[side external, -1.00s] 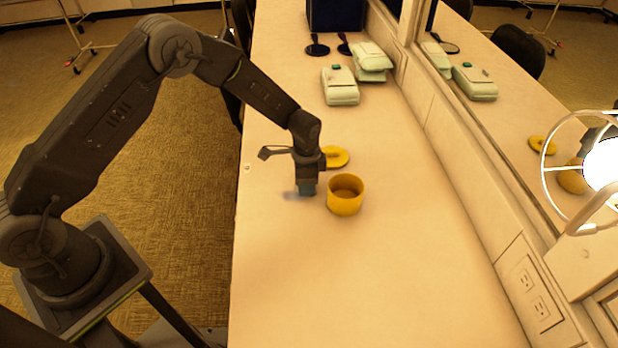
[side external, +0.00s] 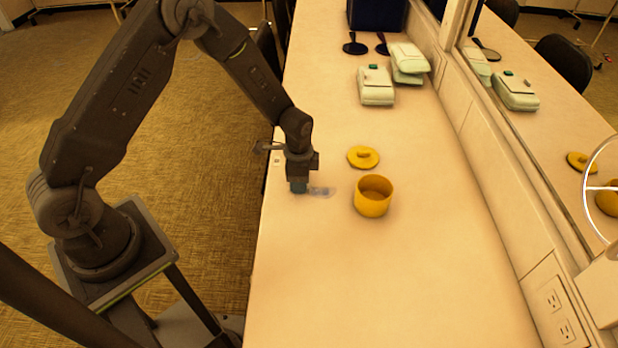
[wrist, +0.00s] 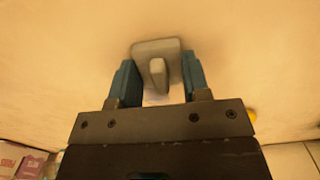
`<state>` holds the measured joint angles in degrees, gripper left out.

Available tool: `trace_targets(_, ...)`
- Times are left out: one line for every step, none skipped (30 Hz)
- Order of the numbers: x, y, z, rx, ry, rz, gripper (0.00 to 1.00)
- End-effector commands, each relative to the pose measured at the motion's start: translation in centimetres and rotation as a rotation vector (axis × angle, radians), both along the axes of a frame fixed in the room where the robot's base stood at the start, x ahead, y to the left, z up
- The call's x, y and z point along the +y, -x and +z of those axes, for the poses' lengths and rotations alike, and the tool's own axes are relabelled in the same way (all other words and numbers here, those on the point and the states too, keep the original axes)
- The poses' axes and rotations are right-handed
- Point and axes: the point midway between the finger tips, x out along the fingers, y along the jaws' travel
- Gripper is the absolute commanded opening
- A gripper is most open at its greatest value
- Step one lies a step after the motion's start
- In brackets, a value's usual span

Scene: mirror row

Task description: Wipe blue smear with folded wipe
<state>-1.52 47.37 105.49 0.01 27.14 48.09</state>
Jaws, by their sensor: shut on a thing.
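My gripper (side external: 299,186) is low over the light counter, left of the yellow pot. In the wrist view, its blue fingers (wrist: 158,78) are shut on the folded wipe (wrist: 170,48), a pale grey pad with a raised ridge between the fingers. The wipe is hidden or too small to make out in the side view, and I cannot tell there whether it touches the counter. The blue smear (side external: 322,191) shows as a faint grey-blue patch on the counter just right of the gripper. Part of it may be hidden by the gripper.
The open yellow pot (side external: 373,198) stands right of the smear. Its lid (side external: 363,157) lies behind it. Pale green cases (side external: 376,86) and a dark blue box (side external: 377,14) are farther back. The mirror wall (side external: 520,150) runs along the right. The counter front is clear.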

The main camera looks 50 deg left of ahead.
Motion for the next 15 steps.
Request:
trace_targets(-0.6, 0.5, 0.0, 0.003, 0.000, -0.005, 0.17)
trace_targets(-0.8, 0.7, 0.0, 0.003, 0.000, -0.005, 0.17)
trace_targets(-1.0, 0.9, 0.0, 0.004, 0.001, -0.005, 0.17)
trace_targets(-1.2, 1.1, 0.0, 0.004, 0.000, -0.005, 0.17)
trace_targets(-1.4, 0.8, 0.0, 0.002, 0.001, -0.005, 0.17)
trace_targets(-1.7, 0.4, 0.0, 0.001, 0.001, -0.005, 0.17)
trace_targets(-1.9, 0.2, -0.1, 0.001, 0.000, -0.004, 0.17)
trace_targets(-2.1, 0.0, -0.1, 0.001, 0.000, -0.005, 0.17)
trace_targets(-2.3, -0.3, -0.1, 0.001, 0.000, -0.005, 0.17)
trace_targets(-2.5, -0.4, -0.1, 0.001, 0.000, -0.005, 0.17)
trace_targets(-2.7, -0.6, -0.1, 0.001, 0.000, -0.005, 0.17)
trace_targets(-3.0, -0.9, -0.1, 0.001, 0.001, -0.005, 0.17)
trace_targets(-3.2, -1.1, -0.1, 0.001, 0.000, -0.004, 0.17)
trace_targets(-3.4, -1.3, -0.1, 0.001, 0.000, -0.004, 0.17)
trace_targets(-3.6, -1.6, -0.1, 0.000, 0.000, -0.004, 0.17)
